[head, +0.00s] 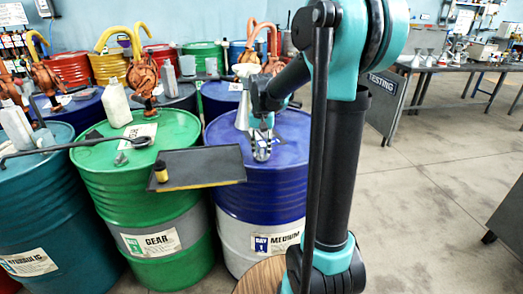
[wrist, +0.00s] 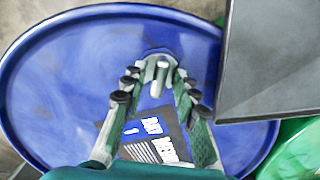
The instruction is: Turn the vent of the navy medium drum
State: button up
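The navy medium drum (head: 262,205) stands right of the green gear drum, with a BAY 1 MEDIUM label on its side. Its blue lid (wrist: 60,75) fills most of the wrist view. The vent (wrist: 162,74), a small pale upright fitting, stands near the lid's rim. My gripper (head: 262,152) is low over the drum's lid in the head view. In the wrist view its fingers (wrist: 161,82) are open on either side of the vent, with small gaps showing. The vent is hidden by my gripper in the head view.
A dark tray (head: 200,166) spans between the green gear drum (head: 150,195) and the navy drum; it also shows close on the right in the wrist view (wrist: 272,60). A white funnel (head: 243,95) stands behind my gripper. More drums with orange pumps stand behind. Open floor lies right.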

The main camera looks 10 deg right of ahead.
grip_shut()
jog(key=shift+n, duration=0.3)
jog(key=n, duration=0.3)
jog(key=shift+n, duration=0.3)
jog(key=n, duration=0.3)
jog(key=shift+d+n, duration=0.1)
jog(key=shift+n, duration=0.2)
jog(key=n, duration=0.5)
jog(key=shift+w, duration=0.1)
jog(key=shift+n, duration=2.5)
